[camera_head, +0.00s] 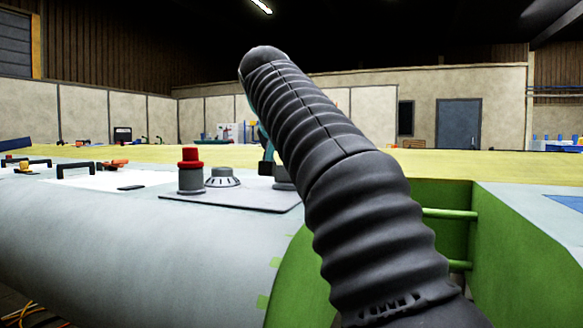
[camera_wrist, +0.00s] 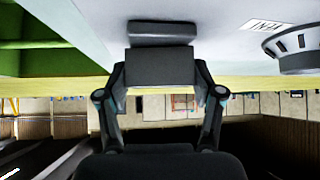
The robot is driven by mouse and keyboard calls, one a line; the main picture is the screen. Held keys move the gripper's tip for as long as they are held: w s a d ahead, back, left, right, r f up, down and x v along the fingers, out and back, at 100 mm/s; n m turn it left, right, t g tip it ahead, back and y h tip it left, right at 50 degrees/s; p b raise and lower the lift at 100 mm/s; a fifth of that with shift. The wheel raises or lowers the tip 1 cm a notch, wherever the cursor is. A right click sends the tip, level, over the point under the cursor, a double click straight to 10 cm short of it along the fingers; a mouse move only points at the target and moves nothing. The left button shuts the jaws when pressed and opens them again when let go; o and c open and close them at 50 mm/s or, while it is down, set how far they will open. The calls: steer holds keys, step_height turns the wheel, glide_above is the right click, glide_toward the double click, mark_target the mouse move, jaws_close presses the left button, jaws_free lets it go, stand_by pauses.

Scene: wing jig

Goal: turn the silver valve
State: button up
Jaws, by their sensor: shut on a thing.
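A grey block-shaped handle (camera_wrist: 160,67) on a flatter grey base (camera_wrist: 162,33) sits between the fingers of my gripper (camera_wrist: 160,80) in the wrist view. The fingers close on its two sides; I take it for the silver valve, though it looks dark grey. In the head view, part of a grey round fitting (camera_head: 283,178) shows beside my dark ribbed arm, which hides most of it and most of my gripper. A silver slotted round knob (camera_head: 222,177) stands apart to its left; it also shows at the right of the wrist view (camera_wrist: 292,48).
A red-topped grey cylinder (camera_head: 190,171) stands left of the slotted knob on the same grey plate (camera_head: 240,197). Dark handles (camera_head: 75,169) lie farther left on the pale curved wing surface (camera_head: 130,235). A green rib structure (camera_head: 500,238) rises at right.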

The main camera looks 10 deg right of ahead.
steer(key=shift+m+g+h, duration=0.4)
steer(key=shift+m+h, duration=0.2)
steer(key=shift+m, duration=0.3)
steer(key=o, duration=1.1)
steer(key=shift+o, duration=0.2)
steer(key=v, duration=0.6)
steer(key=shift+s+a+r, duration=0.15)
steer(key=shift+a+r, duration=0.05)
steer(key=shift+s+a+r, duration=0.1)
steer(key=shift+s+r, duration=0.2)
